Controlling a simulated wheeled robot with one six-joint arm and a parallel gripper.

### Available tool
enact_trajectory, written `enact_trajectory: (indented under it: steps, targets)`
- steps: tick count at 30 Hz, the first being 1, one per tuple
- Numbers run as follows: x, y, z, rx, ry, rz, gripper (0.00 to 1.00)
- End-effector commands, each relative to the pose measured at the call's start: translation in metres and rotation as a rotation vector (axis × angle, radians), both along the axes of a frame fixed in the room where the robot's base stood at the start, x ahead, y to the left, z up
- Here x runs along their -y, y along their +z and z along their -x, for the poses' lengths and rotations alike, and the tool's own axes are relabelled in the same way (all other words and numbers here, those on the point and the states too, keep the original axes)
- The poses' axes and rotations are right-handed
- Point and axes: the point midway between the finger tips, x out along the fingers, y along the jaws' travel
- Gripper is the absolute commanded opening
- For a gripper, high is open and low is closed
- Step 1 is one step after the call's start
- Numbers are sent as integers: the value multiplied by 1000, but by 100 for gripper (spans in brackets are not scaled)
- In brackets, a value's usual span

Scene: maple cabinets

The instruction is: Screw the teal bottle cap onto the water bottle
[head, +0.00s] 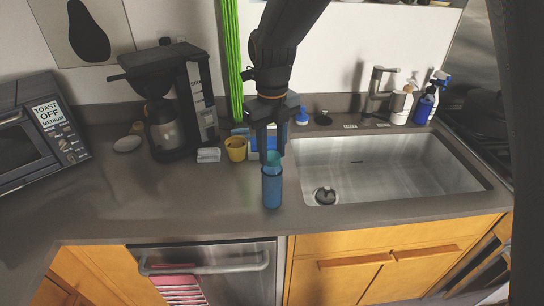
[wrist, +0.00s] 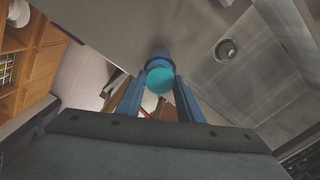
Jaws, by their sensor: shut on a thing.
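The blue water bottle (head: 272,190) stands upright on the grey counter, just left of the sink. My gripper (head: 272,152) points down directly above the bottle and is shut on the teal bottle cap (head: 274,158). In the wrist view the teal cap (wrist: 160,80) sits between the two blue-lit fingers of my gripper (wrist: 162,84). The blue bottle (wrist: 158,62) shows just behind the cap there and is mostly hidden by it. The cap is at or just over the bottle's mouth; I cannot tell whether they touch.
A steel sink (head: 400,188) lies to the right. A yellow cup (head: 236,149) and a coffee maker (head: 170,105) stand to the left, with a toaster oven (head: 38,130) farther left. The faucet (head: 378,92) and spray bottles are behind the sink. The front left counter is clear.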

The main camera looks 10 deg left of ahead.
Motion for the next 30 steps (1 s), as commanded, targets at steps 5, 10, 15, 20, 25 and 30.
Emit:
enact_trajectory:
  steps: [5,10,15,20,25,30]
  targets:
    - [0,0,0,-1,1,1,11]
    - [0,0,0,-1,2,1,56]
    - [0,0,0,0,2,0,56]
    - [0,2,0,1,2,-1,56]
    - [-1,20,-2,4,2,-3,56]
    - [-1,48,-1,4,2,-2,56]
